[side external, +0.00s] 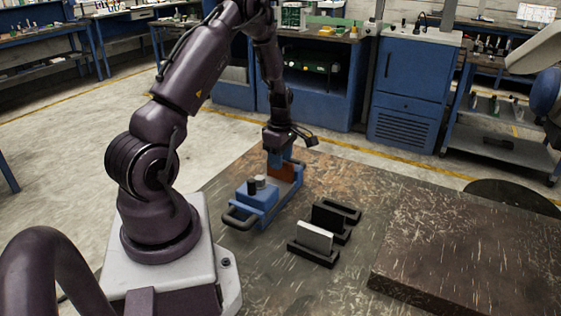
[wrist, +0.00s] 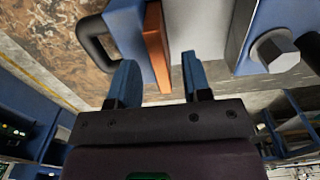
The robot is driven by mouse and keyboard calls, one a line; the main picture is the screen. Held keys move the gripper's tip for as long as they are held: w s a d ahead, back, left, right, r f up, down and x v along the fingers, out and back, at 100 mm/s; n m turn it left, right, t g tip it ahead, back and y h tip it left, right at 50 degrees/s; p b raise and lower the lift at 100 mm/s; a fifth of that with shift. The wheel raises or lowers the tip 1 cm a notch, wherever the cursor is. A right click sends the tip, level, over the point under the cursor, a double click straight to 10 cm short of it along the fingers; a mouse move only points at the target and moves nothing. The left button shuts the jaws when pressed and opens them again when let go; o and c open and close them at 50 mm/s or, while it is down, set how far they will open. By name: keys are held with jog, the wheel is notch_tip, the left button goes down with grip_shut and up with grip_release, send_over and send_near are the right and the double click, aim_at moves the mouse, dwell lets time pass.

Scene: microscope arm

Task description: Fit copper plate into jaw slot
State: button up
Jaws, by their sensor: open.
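The copper plate (wrist: 157,45) stands on edge in the blue vise, against the face of the blue jaw (wrist: 128,22) in the wrist view. A pale gap separates it from the grey jaw face (wrist: 238,35). In the side view the copper plate (side external: 285,173) shows at the far end of the vise (side external: 262,204). My gripper (wrist: 158,75) is open, its two blue fingers apart, with the plate's near end lying between them in the picture. I cannot tell whether a finger touches it. My gripper (side external: 279,158) points down over the vise's far end; how deep the plate sits is hidden.
Black slotted holders (side external: 330,222) stand right of the vise, the nearest with a silver plate (side external: 315,236). A thick dark slab (side external: 470,255) lies at the right. A hex bolt (wrist: 275,50) sticks out beside the grey jaw.

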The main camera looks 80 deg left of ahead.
notch_tip(320, 180, up, 12)
jog(key=shift+f, duration=0.2)
dwell(0.4)
jog(key=s+d+r+m+t, duration=0.2)
jog(key=d+r+m, duration=0.3)
jog(key=d+m, duration=0.4)
jog(key=s+d+r+m+t, duration=0.1)
jog(key=s+d+r+m, duration=0.3)
jog(key=d+m, duration=0.5)
jog(key=s+d+r+m+t, duration=0.2)
jog(key=d+r+m, duration=0.5)
jog(key=d, duration=0.5)
jog(key=shift+s+m+t, duration=0.3)
jog(key=shift+s+m, duration=0.1)
jog(key=shift+m, duration=0.6)
